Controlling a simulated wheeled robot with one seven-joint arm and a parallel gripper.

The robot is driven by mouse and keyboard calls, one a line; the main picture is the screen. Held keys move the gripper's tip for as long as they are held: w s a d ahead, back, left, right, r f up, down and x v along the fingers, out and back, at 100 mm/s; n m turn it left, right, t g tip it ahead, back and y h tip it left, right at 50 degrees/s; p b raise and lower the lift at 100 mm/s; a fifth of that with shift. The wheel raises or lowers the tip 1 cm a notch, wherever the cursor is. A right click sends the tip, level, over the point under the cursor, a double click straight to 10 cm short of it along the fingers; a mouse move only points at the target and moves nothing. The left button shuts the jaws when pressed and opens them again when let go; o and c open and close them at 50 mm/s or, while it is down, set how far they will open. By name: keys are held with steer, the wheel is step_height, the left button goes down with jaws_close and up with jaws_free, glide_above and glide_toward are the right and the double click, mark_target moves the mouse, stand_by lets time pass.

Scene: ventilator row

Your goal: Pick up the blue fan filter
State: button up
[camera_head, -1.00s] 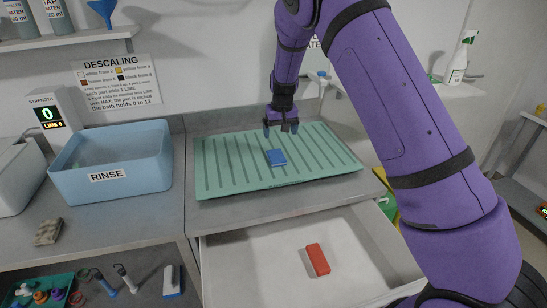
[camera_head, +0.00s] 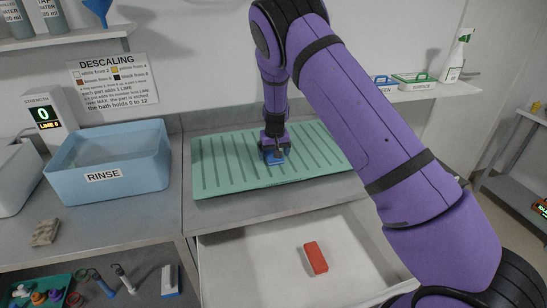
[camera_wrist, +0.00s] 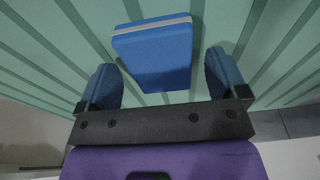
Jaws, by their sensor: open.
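The blue fan filter (camera_wrist: 157,55) is a small blue block with a pale band along one edge. It lies on the green ribbed drain mat (camera_head: 215,172). My gripper (camera_wrist: 163,85) is open in the wrist view, with one blue finger on each side of the filter's near end and gaps showing at both sides. In the head view my gripper (camera_head: 272,155) points down at the filter (camera_head: 275,160) and partly hides it. I cannot tell the exact height of the fingertips above the mat.
A blue RINSE tub (camera_head: 110,165) stands left of the mat. An open drawer (camera_head: 240,260) below holds a red block (camera_head: 315,258). A grey sponge (camera_head: 45,232) lies at the counter's left front. A shelf with trays (camera_head: 415,84) and a spray bottle (camera_head: 458,55) is at the right.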

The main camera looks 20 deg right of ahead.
steer(key=shift+f, duration=0.2)
steer(key=shift+f, duration=0.15)
stand_by(0.3)
steer(key=c, duration=1.1)
steer(key=shift+o, duration=0.2)
